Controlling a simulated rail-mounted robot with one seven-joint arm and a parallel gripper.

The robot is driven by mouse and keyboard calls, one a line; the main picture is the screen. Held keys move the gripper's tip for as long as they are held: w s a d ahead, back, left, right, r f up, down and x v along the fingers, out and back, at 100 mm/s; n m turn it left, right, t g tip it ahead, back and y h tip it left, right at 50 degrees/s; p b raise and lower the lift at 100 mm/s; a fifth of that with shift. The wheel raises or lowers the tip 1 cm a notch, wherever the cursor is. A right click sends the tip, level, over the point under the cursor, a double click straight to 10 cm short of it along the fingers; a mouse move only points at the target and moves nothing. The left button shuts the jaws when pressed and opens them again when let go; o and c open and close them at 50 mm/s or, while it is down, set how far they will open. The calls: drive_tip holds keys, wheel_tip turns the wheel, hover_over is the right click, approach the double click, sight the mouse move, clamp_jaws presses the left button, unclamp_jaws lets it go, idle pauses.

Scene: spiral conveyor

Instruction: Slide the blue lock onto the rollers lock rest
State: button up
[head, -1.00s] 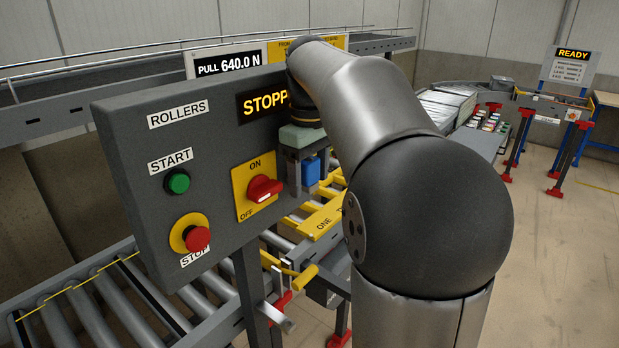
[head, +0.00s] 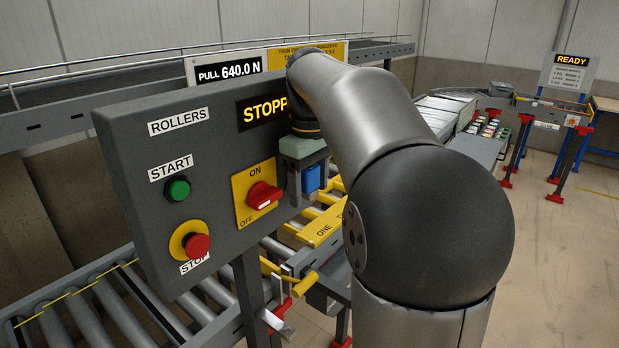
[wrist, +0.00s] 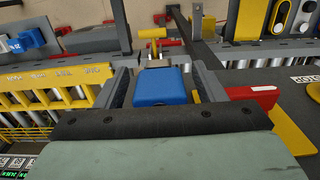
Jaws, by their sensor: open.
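The blue lock (head: 311,177) is beside the right edge of the rollers panel, close to the red switch. In the wrist view the blue lock (wrist: 162,86) lies between the two fingers of my gripper (wrist: 163,88). The fingers are apart, and a narrow gap shows on each side of the lock. In the head view my gripper (head: 306,172) points down at the lock, and my arm hides part of it. I cannot tell which part is the rollers lock rest, nor what the lock sits on.
The grey rollers panel (head: 140,235) stands left of my gripper, with a red ON/OFF switch (head: 264,196) close by. A yellow handle (head: 304,284) is below. In the wrist view another blue piece (wrist: 32,38) lies at the upper left, and a red part (wrist: 252,95) is right of the fingers.

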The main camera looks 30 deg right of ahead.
wheel_tip(320, 180, up, 17)
drive_tip(key=p, duration=0.3)
drive_tip(key=shift+r, duration=0.2)
idle(0.4)
